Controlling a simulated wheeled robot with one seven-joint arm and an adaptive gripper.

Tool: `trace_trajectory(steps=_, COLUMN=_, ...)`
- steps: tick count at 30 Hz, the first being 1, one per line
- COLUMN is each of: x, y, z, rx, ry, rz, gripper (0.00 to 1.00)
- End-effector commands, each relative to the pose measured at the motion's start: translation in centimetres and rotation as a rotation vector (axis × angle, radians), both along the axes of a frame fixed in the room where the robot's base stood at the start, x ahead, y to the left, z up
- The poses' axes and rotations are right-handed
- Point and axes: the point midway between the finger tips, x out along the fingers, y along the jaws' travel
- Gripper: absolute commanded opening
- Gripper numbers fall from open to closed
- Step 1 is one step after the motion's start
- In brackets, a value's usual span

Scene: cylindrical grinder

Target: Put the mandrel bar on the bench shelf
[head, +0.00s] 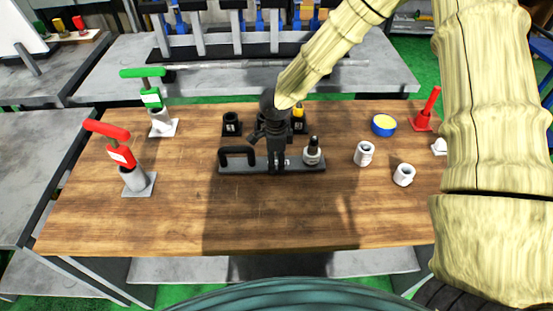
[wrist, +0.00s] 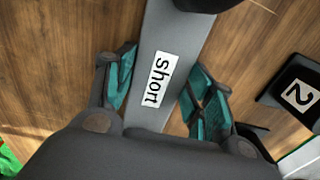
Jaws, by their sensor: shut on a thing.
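In the wrist view the bar (wrist: 178,35) carries a white label reading "short". My gripper (head: 277,165) comes down on its middle, with teal-lined fingers (wrist: 163,80) on both sides of it. I cannot tell whether the bar touches the bench top. A grey shelf (head: 185,270) shows below the bench's front edge.
Green (head: 152,97) and red (head: 121,155) handled tools stand in holders at left. Black numbered blocks (head: 232,124) stand behind the bar. The bench front is clear.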

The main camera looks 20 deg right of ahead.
Motion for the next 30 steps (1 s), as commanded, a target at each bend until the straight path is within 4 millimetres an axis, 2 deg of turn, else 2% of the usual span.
trace_trajectory(steps=2, x=0.0, y=0.0, z=-0.1, rx=0.001, ry=-0.001, rz=0.0, gripper=0.04)
trace_trajectory(steps=3, x=0.0, y=0.0, z=-0.2, rx=0.0, ry=0.0, rz=-0.001, gripper=0.57)
trace_trajectory(steps=6, x=0.0, y=0.0, z=-0.2, rx=0.0, ry=0.0, rz=-0.001, gripper=0.75)
trace_trajectory(steps=20, x=0.0, y=0.0, z=0.4, rx=0.002, ry=-0.002, rz=-0.001, gripper=0.75)
trace_trajectory(steps=23, x=0.1, y=0.0, z=1.6, rx=0.001, ry=-0.002, rz=-0.001, gripper=0.75)
trace_trajectory(steps=30, x=0.1, y=0.0, z=5.9, rx=0.002, ry=-0.003, rz=-0.001, gripper=0.75)
